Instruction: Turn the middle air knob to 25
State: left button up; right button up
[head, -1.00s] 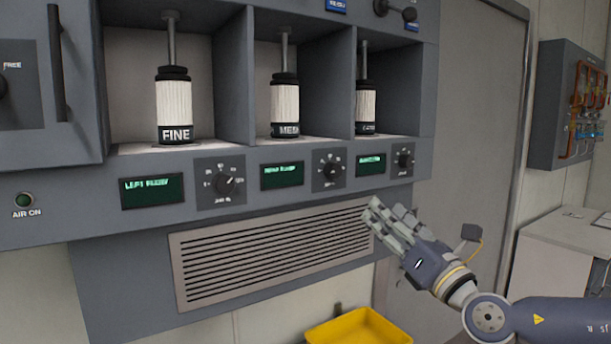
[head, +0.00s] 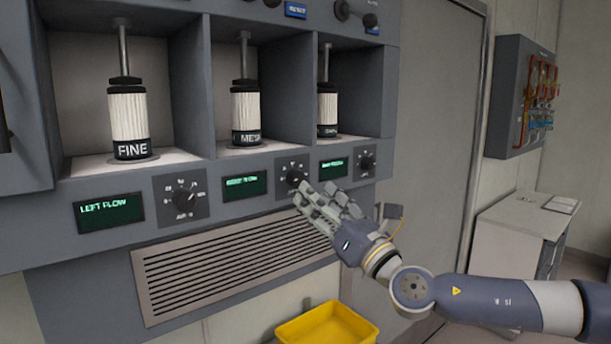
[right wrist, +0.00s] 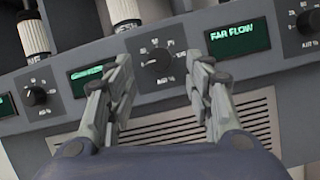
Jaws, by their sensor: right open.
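The middle air knob (head: 295,176) is a black dial on a dark plate with a white scale, below the middle bay. In the right wrist view the middle knob (right wrist: 158,60) shows between and beyond the fingertips, with no finger touching it. Its exact setting is too small to read. The middle display (head: 245,186) with green text is to its left. My right gripper (head: 322,200) is open and empty, just below and in front of the middle knob. In the right wrist view its two fingers (right wrist: 163,72) stand apart. My left gripper is out of view.
The left knob (head: 185,197) and far knob (head: 367,161) sit on the same panel. Canisters marked FINE (head: 129,122) and MESH (head: 245,112) stand in bays above. A vent grille (head: 230,262) lies below the panel, and a yellow bin (head: 328,326) is lower down.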

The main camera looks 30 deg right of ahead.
aim_at(300, 179)
jog(key=shift+p+x, duration=1.3)
jog(key=shift+x, duration=0.3)
jog(key=shift+w+r+p, duration=0.35)
jog(key=shift+w+p, duration=0.15)
jog(key=shift+w+a, duration=0.1)
jog(key=shift+w, duration=0.25)
jog(key=c, duration=1.1)
